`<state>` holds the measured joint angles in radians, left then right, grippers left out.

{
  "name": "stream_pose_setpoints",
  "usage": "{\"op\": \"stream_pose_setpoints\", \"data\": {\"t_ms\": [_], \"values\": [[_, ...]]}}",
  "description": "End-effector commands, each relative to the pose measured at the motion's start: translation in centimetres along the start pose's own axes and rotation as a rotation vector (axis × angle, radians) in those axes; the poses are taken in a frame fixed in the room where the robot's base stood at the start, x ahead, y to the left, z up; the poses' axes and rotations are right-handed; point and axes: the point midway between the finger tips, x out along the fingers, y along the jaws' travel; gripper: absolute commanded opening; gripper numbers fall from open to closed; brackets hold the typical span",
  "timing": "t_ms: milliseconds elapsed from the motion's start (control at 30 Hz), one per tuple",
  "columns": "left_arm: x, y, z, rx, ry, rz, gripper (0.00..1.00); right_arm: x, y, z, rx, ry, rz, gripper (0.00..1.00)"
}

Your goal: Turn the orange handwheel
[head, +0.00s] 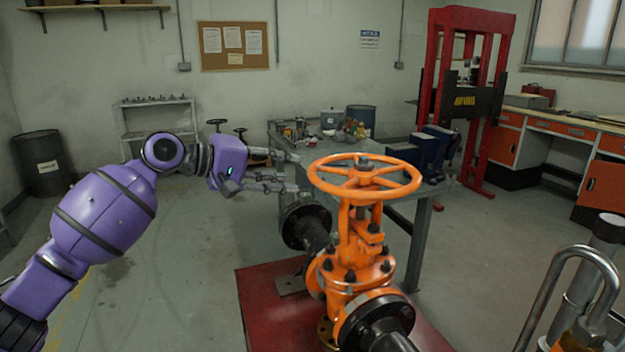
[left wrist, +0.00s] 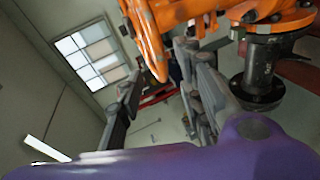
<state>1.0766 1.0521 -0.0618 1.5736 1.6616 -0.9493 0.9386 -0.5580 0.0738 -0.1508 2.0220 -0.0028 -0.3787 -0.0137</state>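The orange handwheel (head: 365,177) sits level on top of an orange gate valve (head: 352,265) in the head view. My left gripper (head: 297,173) is just left of the wheel's rim, its fingers pointing right toward it. The fingers are spread with nothing between them, and a small gap to the rim seems to show. The orange handwheel rim (left wrist: 147,40) shows close by at the top, and a black flange (left wrist: 262,75) is at the right. My right gripper is in neither view.
The valve stands on a red base (head: 262,305). A red press frame (head: 475,90) and orange-fronted cabinets are at the right.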

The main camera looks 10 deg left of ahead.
Motion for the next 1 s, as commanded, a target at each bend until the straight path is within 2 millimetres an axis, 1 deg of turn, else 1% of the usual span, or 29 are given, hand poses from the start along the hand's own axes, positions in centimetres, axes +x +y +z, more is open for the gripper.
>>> {"op": "stream_pose_setpoints", "data": {"t_ms": [100, 200, 400, 567, 800, 833, 867, 1000], "values": [[1.6, 0.2, 0.1, -0.001, -0.003, 0.003, 0.34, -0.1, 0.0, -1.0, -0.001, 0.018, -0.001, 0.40], [3.3, 0.3, 0.1, 0.000, -0.002, 0.003, 0.34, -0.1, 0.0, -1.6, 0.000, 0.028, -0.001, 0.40], [6.2, 0.2, 0.1, 0.000, -0.001, 0.003, 0.34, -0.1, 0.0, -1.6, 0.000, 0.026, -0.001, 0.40], [7.2, 0.1, 0.1, 0.001, 0.000, 0.001, 0.34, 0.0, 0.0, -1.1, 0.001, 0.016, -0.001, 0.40], [7.3, 0.1, 0.1, 0.002, 0.000, 0.001, 0.34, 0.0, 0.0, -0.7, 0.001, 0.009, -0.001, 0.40], [7.3, 0.1, 0.1, 0.002, 0.000, 0.001, 0.33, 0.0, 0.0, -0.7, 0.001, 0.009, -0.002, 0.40], [7.3, 0.1, 0.1, 0.002, 0.000, 0.001, 0.29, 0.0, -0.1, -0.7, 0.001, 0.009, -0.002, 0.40], [7.3, 0.0, 0.1, 0.002, 0.000, 0.001, 0.10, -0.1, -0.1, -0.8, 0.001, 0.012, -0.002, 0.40]]}}
